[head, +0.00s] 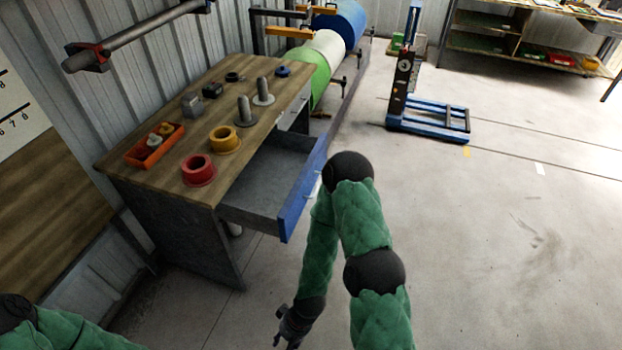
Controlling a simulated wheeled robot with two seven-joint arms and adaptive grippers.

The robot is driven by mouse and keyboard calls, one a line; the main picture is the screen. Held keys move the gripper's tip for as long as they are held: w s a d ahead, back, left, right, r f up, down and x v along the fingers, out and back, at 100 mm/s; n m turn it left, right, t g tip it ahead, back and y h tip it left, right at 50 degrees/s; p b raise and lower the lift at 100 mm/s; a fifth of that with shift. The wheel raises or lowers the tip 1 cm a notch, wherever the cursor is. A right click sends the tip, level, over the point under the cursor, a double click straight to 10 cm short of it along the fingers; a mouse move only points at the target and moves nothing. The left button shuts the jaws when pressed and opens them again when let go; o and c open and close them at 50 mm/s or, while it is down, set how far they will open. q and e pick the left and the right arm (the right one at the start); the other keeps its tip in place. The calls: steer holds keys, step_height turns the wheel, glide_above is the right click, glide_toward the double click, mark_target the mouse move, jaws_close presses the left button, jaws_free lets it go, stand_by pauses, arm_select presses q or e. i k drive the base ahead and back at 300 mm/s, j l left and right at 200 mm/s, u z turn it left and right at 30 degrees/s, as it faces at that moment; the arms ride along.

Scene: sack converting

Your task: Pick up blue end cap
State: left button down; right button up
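A small blue end cap (283,71) lies on the wooden top of the workbench (240,88), near its far right corner. My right gripper (285,338) is low at the bottom edge of the head view, beyond and below the open drawer, well apart from the blue end cap. It is small, dark and partly cut off, so its fingers cannot be made out. Only part of my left arm shows in the bottom left corner; its gripper is out of view.
A blue-fronted drawer (300,195) stands pulled out. The bench also holds a red cap (198,170), a yellow cap (225,139), an orange tray (150,152) and two upright pegs. Colored rolls (322,50) stand behind. The floor at right is open, with a blue lift (430,115).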

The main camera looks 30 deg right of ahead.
mark_target(282, 71)
steer(key=z, duration=0.7)
steer(key=i+l+z, duration=0.25)
steer(key=i+z, duration=0.6)
steer(key=i, duration=1)
steer(key=i+l, duration=0.1)
steer(key=i, duration=0.9)
steer(key=i+u, duration=0.1)
steer(key=i, duration=0.85)
steer(key=i+l, duration=0.2)
steer(key=i, duration=0.8)
steer(key=u, duration=0.5)
steer(key=i+u, duration=0.15)
steer(key=u, duration=0.3)
steer(key=l+u, duration=0.1)
steer(key=u, duration=0.85)
steer(key=i+l, duration=0.05)
steer(key=l, duration=0.05)
